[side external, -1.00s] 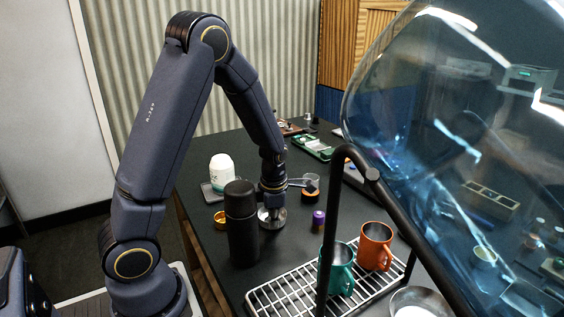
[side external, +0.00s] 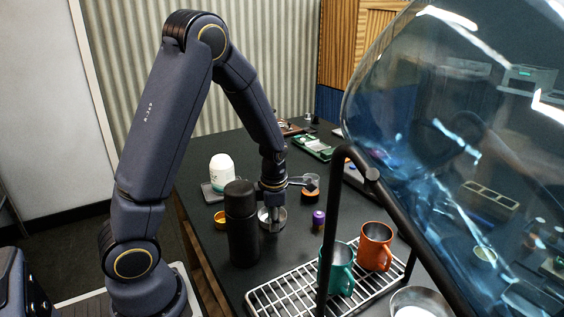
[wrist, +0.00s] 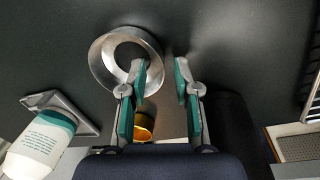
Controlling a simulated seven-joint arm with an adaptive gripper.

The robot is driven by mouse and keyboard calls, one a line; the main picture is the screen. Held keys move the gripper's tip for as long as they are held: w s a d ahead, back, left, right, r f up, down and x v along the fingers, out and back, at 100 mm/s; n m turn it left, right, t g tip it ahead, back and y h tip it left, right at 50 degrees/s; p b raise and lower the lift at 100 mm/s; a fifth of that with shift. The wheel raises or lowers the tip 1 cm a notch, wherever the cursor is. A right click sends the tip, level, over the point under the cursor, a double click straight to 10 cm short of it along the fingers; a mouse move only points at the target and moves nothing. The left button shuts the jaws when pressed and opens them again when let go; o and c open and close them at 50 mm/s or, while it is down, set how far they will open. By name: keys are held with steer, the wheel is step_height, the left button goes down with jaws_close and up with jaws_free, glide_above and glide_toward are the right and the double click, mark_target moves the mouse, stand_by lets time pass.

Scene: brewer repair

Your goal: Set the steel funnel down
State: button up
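The steel funnel (side external: 264,216) is a shiny ring-shaped piece on the dark tabletop, partly hidden behind my fingers in the side view. In the wrist view the funnel (wrist: 101,62) shows its wide rim and round opening. My gripper (side external: 271,229) is low at the funnel, pointing down. In the wrist view my gripper (wrist: 161,72) has its teal-padded fingers apart. The left finger overlaps the funnel's opening and the right finger is outside the rim. A gap shows between the right finger and the rim, so I see no grip on it.
A black flask (side external: 241,228) stands close in front of my gripper. A white bottle (side external: 222,174) and a gold cup (side external: 220,218) are at left. A purple cylinder (side external: 318,220) is to the right. A wire rack (side external: 290,297) holds a green mug (side external: 342,272) and an orange mug (side external: 375,247).

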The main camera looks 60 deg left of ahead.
step_height(320, 180, up, 12)
steer(key=d, duration=0.1)
steer(key=shift+s+d+f, duration=0.15)
steer(key=shift+s+f, duration=0.1)
steer(key=shift+s, duration=0.05)
steer(key=s+d+r+m+t+h, duration=0.1)
steer(key=s+d+r+m+t, duration=0.4)
steer(key=r, duration=0.4)
steer(key=s+d+m, duration=0.3)
steer(key=m, duration=1)
steer(key=s+d+m, duration=0.3)
steer(key=s+m, duration=0.1)
steer(key=m, duration=0.9)
steer(key=shift+m, duration=0.3)
